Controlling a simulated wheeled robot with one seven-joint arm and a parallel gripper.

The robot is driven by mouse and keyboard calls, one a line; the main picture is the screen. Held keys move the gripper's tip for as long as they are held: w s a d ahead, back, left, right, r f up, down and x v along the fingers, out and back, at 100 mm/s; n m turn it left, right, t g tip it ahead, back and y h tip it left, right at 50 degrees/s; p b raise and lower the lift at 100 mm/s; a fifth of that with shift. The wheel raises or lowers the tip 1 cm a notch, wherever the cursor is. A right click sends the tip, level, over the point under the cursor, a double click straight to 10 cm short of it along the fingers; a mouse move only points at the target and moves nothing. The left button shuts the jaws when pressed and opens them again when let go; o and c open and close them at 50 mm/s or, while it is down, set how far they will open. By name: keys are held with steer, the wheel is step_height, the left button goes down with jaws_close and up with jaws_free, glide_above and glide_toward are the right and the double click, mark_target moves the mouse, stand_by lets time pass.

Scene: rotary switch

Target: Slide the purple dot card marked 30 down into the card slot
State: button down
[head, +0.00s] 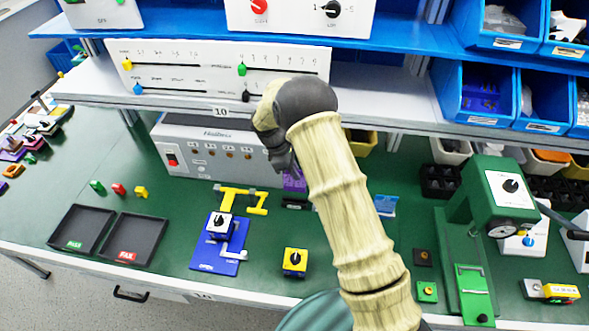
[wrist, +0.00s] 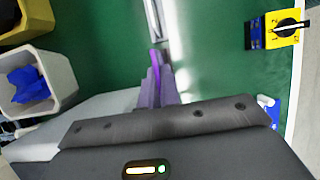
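The purple card (head: 294,181) shows below my gripper in the head view, partly hidden by my arm. In the wrist view the purple card (wrist: 155,70) is seen nearly edge-on, between the fingers. My gripper (wrist: 158,85) is closed around it; in the head view my gripper (head: 281,160) is dark and seen from behind. The dots and the mark 30 cannot be read. A small black holder (head: 296,204) on the green bench lies just below the card and looks like the slot. The arm covers part of it, and contact cannot be told.
A grey instrument box (head: 215,150) stands behind the card, under a shelf. A yellow bracket (head: 243,199), a blue switch board (head: 217,258) and a yellow switch box (head: 295,262) are nearby. A blue stand (head: 386,205) is to the right.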

mark_target(295, 182)
steer(key=shift+f+b, duration=1)
steer(key=shift+f, duration=1.2)
steer(key=shift+d, duration=0.1)
steer(key=shift+w+f, duration=0.1)
steer(key=shift+f, duration=0.15)
stand_by(0.5)
steer(key=shift+s+f, duration=0.2)
steer(key=shift+f, duration=0.1)
steer(key=shift+w+f, duration=0.1)
steer(key=shift+f, duration=0.1)
steer(key=shift+f+b, duration=0.65)
steer(key=shift+f, duration=0.45)
